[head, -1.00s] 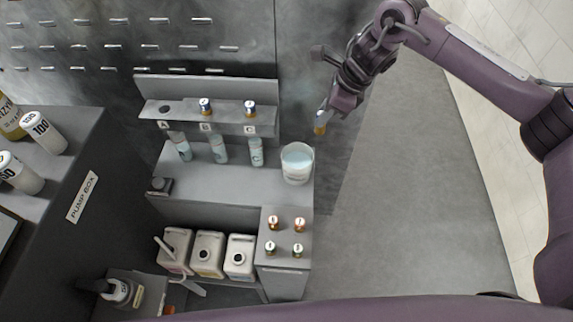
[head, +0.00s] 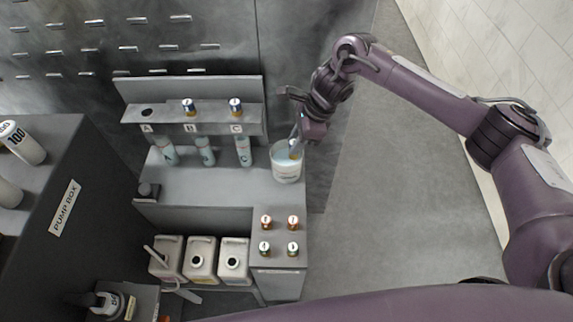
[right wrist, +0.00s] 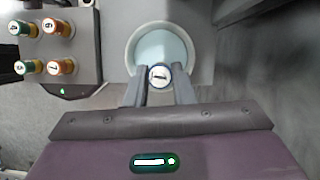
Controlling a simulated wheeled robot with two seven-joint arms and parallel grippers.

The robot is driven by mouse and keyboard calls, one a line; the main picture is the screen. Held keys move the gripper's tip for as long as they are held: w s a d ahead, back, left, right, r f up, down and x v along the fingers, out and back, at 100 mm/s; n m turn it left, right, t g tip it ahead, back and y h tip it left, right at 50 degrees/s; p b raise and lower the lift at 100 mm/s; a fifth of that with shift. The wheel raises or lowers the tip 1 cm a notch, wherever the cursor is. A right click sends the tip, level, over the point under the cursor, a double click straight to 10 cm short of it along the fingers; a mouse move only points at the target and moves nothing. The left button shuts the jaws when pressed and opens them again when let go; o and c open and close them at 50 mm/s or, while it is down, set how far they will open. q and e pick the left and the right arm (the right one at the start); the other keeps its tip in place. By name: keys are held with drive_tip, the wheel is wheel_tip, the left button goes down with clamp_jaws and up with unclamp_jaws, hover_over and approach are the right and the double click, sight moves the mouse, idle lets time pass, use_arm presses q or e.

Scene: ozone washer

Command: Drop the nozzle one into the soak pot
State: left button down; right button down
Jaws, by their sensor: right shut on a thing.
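The soak pot (head: 286,170) is a white round pot with pale blue liquid, at the right end of the grey bench shelf. It also shows in the right wrist view (right wrist: 136,52). My right gripper (head: 297,146) is shut on nozzle one (right wrist: 159,76), a small round piece with a dark blue rim and a white top marked 1. In the right wrist view the nozzle overlaps the near part of the pot's opening. My left gripper is not in view.
Two blue-and-gold nozzles (head: 188,107) (head: 236,107) sit on the raised rack, beside an empty hole at A. Bottles (head: 243,151) stand below it. Several orange and green nozzles (head: 266,221) stand on a block in front of the pot. Jugs (head: 201,258) sit lower down.

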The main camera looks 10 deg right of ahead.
drive_tip(key=c, duration=1.1)
unclamp_jaws()
drive_tip(key=shift+c, duration=0.2)
drive_tip(key=shift+w+d+r, duration=0.1)
drive_tip(key=shift+d+r, duration=0.1)
drive_tip(key=shift+r, duration=0.25)
drive_tip(key=b+v, duration=0.1)
drive_tip(key=v, duration=0.5)
drive_tip(key=shift+d+r, duration=0.2)
drive_tip(key=shift+r, duration=0.15)
